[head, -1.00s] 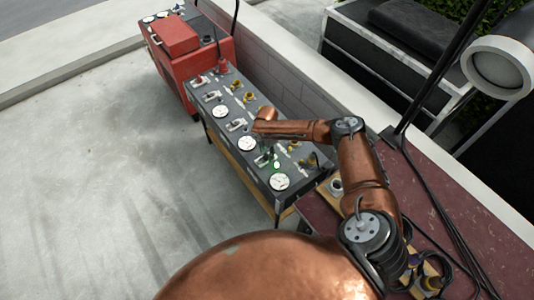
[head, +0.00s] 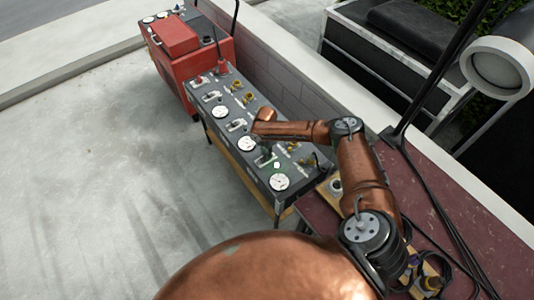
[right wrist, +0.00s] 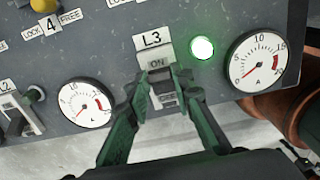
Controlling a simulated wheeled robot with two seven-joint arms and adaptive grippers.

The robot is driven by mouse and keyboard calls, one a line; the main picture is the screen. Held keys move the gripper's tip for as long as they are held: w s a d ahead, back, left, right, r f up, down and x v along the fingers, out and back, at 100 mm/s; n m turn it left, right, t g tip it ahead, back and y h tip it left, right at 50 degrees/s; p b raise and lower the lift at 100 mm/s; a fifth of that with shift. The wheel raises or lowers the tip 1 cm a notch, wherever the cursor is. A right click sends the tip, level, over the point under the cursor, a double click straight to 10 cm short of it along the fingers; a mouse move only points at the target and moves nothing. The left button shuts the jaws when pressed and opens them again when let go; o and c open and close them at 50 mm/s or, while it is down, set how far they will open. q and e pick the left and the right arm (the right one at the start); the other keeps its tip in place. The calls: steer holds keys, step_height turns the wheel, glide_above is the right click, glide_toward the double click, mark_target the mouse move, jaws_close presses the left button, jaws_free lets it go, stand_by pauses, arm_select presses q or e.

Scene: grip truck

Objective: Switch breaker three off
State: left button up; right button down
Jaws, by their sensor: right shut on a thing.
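Breaker three is the switch under the L3 label (right wrist: 153,40) on the grey panel (right wrist: 110,70) in the right wrist view. Its ON plate (right wrist: 158,63) shows above the lever, and the lever itself is largely hidden between my fingers. My right gripper (right wrist: 160,92) has its green fingers on both sides of the lever and is shut on it. A round green lamp (right wrist: 202,48) beside the label is lit. In the head view my right gripper (head: 265,158) is small and dark at the near end of the panel (head: 215,130). My left gripper is out of view.
A gauge (right wrist: 256,61) is right of the switch and another (right wrist: 84,104) is left. The L2 switch (right wrist: 20,118) is farther left. A red box (head: 175,37) stands beyond the panel. A low wall (head: 290,75) runs behind it; the floor on the left is clear.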

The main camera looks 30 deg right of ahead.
mark_target(264, 159)
steer(key=shift+a+r+h+p, duration=0.2)
steer(key=shift+a+h+p, duration=0.25)
steer(key=shift+h+p, duration=0.25)
steer(key=shift+s+a+h+p, duration=0.1)
steer(key=shift+a+h+p, duration=0.3)
steer(key=shift+h+p, duration=0.2)
steer(key=shift+a+h, duration=0.25)
steer(key=shift+h, duration=0.25)
steer(key=shift+a+f+h, duration=0.2)
steer(key=shift+a+h, duration=0.15)
steer(key=shift+h, duration=0.55)
steer(key=h, duration=0.1)
steer(key=a+h+b, duration=0.1)
steer(key=shift+f+t+h, duration=0.3)
steer(key=shift+f, duration=0.05)
steer(key=shift+s+a+f+h+b, duration=0.15)
steer(key=shift+a+h+b, duration=0.1)
steer(key=shift+h+b, duration=0.35)
steer(key=shift+w+a+f+h+b, duration=0.1)
steer(key=shift+a+h+b, duration=0.15)
steer(key=shift+h+b, duration=0.65)
steer(key=shift+b, duration=0.05)
